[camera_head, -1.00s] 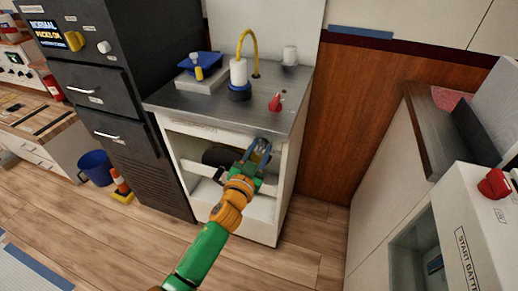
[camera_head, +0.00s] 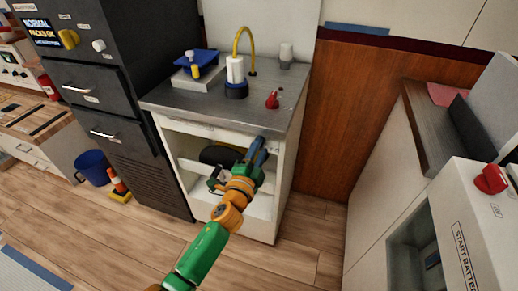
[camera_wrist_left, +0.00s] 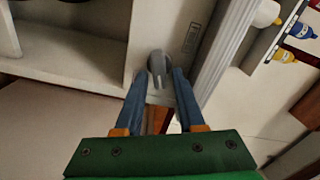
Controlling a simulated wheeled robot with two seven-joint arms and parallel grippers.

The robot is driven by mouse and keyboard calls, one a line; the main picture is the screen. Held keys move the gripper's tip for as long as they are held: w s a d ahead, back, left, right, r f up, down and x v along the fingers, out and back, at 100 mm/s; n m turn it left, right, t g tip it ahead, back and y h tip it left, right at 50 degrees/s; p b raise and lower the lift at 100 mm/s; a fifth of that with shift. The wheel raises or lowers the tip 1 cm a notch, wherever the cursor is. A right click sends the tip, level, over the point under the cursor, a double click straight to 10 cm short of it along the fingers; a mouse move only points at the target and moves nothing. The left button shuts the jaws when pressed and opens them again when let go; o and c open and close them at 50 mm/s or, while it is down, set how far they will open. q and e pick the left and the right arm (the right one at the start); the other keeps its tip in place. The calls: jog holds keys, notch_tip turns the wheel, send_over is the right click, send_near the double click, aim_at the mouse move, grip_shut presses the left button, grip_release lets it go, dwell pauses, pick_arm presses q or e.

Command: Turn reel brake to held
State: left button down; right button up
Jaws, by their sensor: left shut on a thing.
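A small grey knob (camera_wrist_left: 157,66) sits on the cream front post of the steel-topped cabinet, beside a small label (camera_wrist_left: 191,38) too small to read. I cannot confirm from the label that this is the reel brake. My left gripper (camera_head: 259,149) is at the upper right of the cabinet's open front, below the counter edge. In the left wrist view, its blue fingers (camera_wrist_left: 161,77) are closed around the knob, one on each side. The knob is hidden behind the gripper in the head view. My right gripper is not in view.
The steel counter (camera_head: 195,112) carries a red knob (camera_head: 272,100), a white cylinder with a blue base (camera_head: 236,90) and a blue-topped scale-like box (camera_head: 195,72). A white unit (camera_head: 475,235) stands at the right. A blue bucket (camera_head: 94,167) and orange cone (camera_head: 117,181) are on the floor.

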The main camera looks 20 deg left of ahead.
pick_arm(q)
jog(key=shift+f+m, duration=0.15)
jog(key=shift+m, duration=0.8)
jog(key=shift+f+m, duration=0.15)
jog(key=shift+m, duration=0.8)
jog(key=c, duration=0.8)
grip_release()
jog(key=s, duration=0.7)
jog(key=shift+s+a, duration=0.1)
